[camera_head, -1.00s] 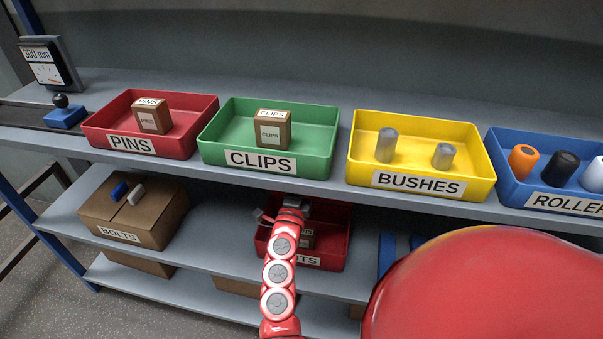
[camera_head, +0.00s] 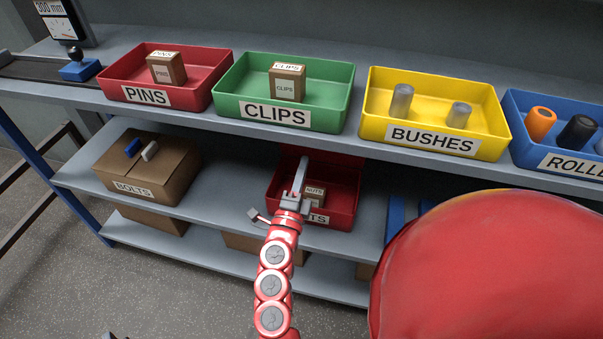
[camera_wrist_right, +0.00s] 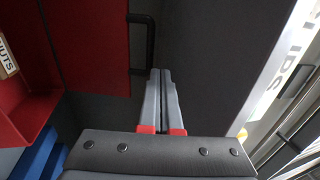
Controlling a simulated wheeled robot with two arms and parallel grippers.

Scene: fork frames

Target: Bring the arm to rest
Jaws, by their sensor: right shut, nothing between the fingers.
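My right arm (camera_head: 272,270) comes up from the bottom middle in the head view, red with grey joint caps. Its grey gripper (camera_head: 303,162) points away toward the shelf, with its fingers shut and empty. In the head view it overlaps the red NUTS bin (camera_head: 345,205) on the middle shelf; I cannot tell the gap between them. In the right wrist view the two fingers (camera_wrist_right: 161,75) lie side by side with nothing between them. My left gripper is not clearly in view.
On the top shelf stand the red PINS bin (camera_head: 213,92), green CLIPS bin (camera_head: 344,110), yellow BUSHES bin (camera_head: 500,138) and a blue roller bin (camera_head: 515,125). A BOLTS carton (camera_head: 180,168) sits left on the middle shelf. Floor (camera_head: 40,270) shows at lower left.

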